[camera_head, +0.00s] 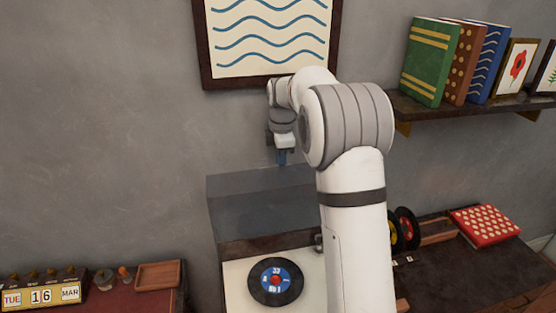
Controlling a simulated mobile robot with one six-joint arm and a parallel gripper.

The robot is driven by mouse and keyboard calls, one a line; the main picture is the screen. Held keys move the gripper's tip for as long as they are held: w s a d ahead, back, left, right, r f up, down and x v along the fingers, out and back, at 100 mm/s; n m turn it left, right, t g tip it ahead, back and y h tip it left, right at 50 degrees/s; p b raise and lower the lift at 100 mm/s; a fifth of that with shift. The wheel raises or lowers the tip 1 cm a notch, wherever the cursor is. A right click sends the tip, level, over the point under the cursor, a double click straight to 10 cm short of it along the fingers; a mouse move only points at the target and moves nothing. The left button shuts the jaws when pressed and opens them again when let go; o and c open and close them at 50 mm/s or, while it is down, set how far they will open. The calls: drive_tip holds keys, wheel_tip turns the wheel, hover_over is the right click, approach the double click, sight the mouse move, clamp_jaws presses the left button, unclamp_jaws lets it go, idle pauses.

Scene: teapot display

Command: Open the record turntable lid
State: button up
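The record turntable (235,287) has a cream top with a black record (276,282) on it, its label blue and red. Its smoky, see-through lid (250,205) stands raised behind the record, and the record shows clear of it. My gripper (282,158) points down at the top edge of the lid, near its right part. The fingertips look blue and small. I cannot tell whether they touch the lid or how far apart they are. My white arm hides the right side of the turntable and lid.
A wall shelf (470,105) with books and pictures is at the upper right. A framed wave picture (268,35) hangs behind my gripper. A calendar (42,295) and wooden tray (158,275) are at the lower left. More records (408,228) and a red dotted box (485,225) stand at right.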

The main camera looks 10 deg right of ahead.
wheel_tip(320, 180, up, 8)
drive_tip(key=b, duration=0.1)
drive_tip(key=shift+s, duration=0.3)
drive_tip(key=shift+f, duration=0.1)
drive_tip(key=s+a+m+t+b, duration=0.15)
drive_tip(key=s+m, duration=0.65)
drive_tip(key=s, duration=0.8)
drive_tip(key=s+f+m+b, duration=0.1)
drive_tip(key=s+f+m, duration=0.4)
drive_tip(key=s, duration=0.4)
drive_tip(key=s+f+m+b, duration=0.1)
drive_tip(key=s+f+m, duration=0.4)
drive_tip(key=s, duration=0.5)
drive_tip(key=shift+s+a+f+t, duration=0.2)
drive_tip(key=shift+a+f+t, duration=0.2)
drive_tip(key=shift+t, duration=0.05)
